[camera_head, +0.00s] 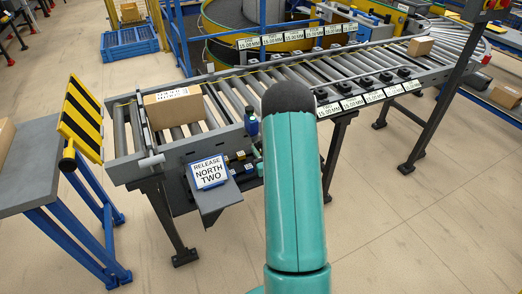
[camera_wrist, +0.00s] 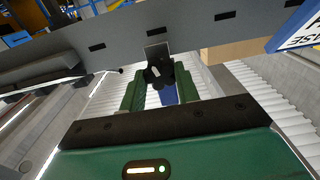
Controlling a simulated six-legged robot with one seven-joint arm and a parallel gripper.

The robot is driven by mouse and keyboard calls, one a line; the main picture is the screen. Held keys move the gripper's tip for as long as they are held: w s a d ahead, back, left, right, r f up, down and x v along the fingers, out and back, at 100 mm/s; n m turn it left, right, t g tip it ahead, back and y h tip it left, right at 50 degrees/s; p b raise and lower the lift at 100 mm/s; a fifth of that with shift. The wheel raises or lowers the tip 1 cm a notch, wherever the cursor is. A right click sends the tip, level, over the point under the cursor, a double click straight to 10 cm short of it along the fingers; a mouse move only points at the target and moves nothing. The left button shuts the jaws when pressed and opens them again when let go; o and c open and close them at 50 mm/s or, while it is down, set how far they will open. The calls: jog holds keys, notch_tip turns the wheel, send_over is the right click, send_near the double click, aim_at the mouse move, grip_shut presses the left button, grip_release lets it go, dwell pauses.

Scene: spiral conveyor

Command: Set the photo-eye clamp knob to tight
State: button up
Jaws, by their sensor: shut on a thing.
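In the wrist view, the two green fingers of my gripper (camera_wrist: 159,80) reach toward a small dark bracket on the conveyor's grey side rail. They close around a small dark and grey part at the bracket, which looks like the photo-eye clamp knob (camera_wrist: 154,74). Its marking and turn position are too small to read. A blue part (camera_wrist: 168,95) shows between the fingers. In the head view, my teal arm covers most of the clamp area. A small blue device (camera_head: 251,123) shows on the near rail just left of the arm.
The roller conveyor (camera_head: 218,88) carries a cardboard box (camera_head: 173,107) at its left end. A sign reading "RELEASE NORTH TWO" (camera_head: 209,172) stands on a bracket below the rail. A striped yellow-black panel (camera_head: 80,118) and a grey table (camera_head: 38,165) are at left. Floor at front right is clear.

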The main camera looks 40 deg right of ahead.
jog(key=m, duration=0.7)
dwell(0.5)
jog(key=o, duration=1)
jog(key=shift+c, duration=0.2)
jog(key=shift+s, duration=0.1)
jog(key=v, duration=1.3)
jog(key=shift+s+a, duration=0.15)
jog(key=shift+s, duration=0.15)
